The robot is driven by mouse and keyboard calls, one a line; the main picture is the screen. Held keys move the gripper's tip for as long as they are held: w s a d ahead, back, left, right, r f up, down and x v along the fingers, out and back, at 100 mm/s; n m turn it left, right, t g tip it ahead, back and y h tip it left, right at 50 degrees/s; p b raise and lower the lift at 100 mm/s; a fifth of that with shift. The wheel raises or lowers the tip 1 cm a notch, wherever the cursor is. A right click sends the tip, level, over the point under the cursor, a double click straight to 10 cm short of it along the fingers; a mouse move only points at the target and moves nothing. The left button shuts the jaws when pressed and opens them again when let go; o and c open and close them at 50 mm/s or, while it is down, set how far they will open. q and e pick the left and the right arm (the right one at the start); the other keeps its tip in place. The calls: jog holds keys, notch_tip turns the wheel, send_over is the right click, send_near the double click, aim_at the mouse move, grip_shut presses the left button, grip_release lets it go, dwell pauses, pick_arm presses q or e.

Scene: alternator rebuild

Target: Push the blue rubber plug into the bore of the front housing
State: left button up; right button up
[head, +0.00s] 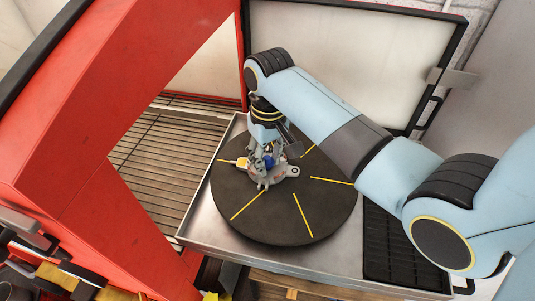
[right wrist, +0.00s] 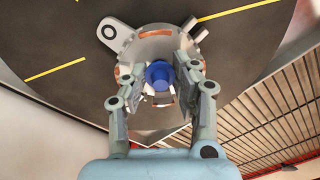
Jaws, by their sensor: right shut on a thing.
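The front housing (head: 287,173), a grey metal ring with ears, lies on the round black turntable (head: 255,218). It also shows in the right wrist view (right wrist: 150,48), with reddish-brown patches on its rim. The blue rubber plug (head: 268,160) is at the middle of the housing. In the right wrist view the plug (right wrist: 158,76) sits between the fingertips of my right gripper (right wrist: 159,70), which is shut on it. The bore is hidden behind the plug and fingers, so I cannot tell how far in the plug is. My left gripper is not identifiable.
The turntable has yellow radial lines and stands on a metal tray (head: 190,215). A red frame (head: 110,100) rises at left, beside a slatted grate (head: 155,155). A pale framed panel (head: 350,55) stands behind. A black ribbed mat (head: 385,245) lies at right. The turntable's front is clear.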

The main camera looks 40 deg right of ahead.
aim_at(267, 158)
jog(key=shift+f, duration=0.15)
dwell(0.5)
jog(key=o, duration=0.5)
jog(key=shift+r, duration=1.7)
jog(key=o, duration=0.6)
